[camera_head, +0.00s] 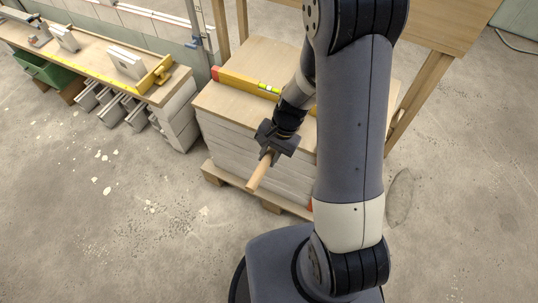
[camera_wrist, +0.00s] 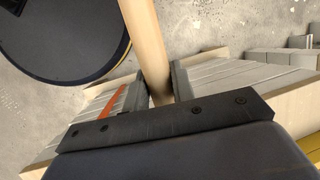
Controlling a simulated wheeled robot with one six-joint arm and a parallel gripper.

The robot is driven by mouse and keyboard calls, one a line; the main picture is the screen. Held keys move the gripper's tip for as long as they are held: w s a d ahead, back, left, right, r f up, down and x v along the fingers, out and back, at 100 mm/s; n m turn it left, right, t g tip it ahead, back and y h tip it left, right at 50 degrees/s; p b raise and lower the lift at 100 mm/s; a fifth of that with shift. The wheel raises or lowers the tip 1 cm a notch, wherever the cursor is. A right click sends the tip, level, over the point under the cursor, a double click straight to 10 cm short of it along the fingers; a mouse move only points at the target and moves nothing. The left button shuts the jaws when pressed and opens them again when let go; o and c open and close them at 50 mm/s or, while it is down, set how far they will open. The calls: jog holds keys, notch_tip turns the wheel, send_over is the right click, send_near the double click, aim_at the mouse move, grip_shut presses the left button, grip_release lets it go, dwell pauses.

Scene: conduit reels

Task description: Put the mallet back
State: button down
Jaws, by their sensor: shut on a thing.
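My gripper (camera_head: 268,152) is shut on a pale wooden handle, which I take to be the mallet (camera_head: 258,175). The handle points down and left in the head view, in front of the board stack and clear of the floor. In the wrist view the mallet handle (camera_wrist: 146,40) runs up from between the two fingers of my gripper (camera_wrist: 160,88) to the top edge. The mallet's head does not show in either view.
A stack of pale boards (camera_head: 215,137) on a wooden pallet stands behind my gripper, with a yellow spirit level (camera_head: 240,82) on top. A long bench (camera_head: 85,50) at left holds several items. A wooden table (camera_head: 440,35) stands at back right. The floor at left front is clear.

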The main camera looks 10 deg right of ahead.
jog(key=c, duration=1.2)
grip_release()
jog(key=shift+f, duration=0.1)
jog(key=p+v, duration=0.2)
jog(key=v, duration=1)
jog(key=shift+a, duration=0.1)
jog(key=b+x, duration=0.2)
jog(key=x, duration=1)
jog(key=shift+f, duration=0.3)
notch_tip(320, 180, up, 3)
jog(key=shift+r+p, duration=0.1)
jog(key=shift+p, duration=0.2)
jog(key=shift+r, duration=0.6)
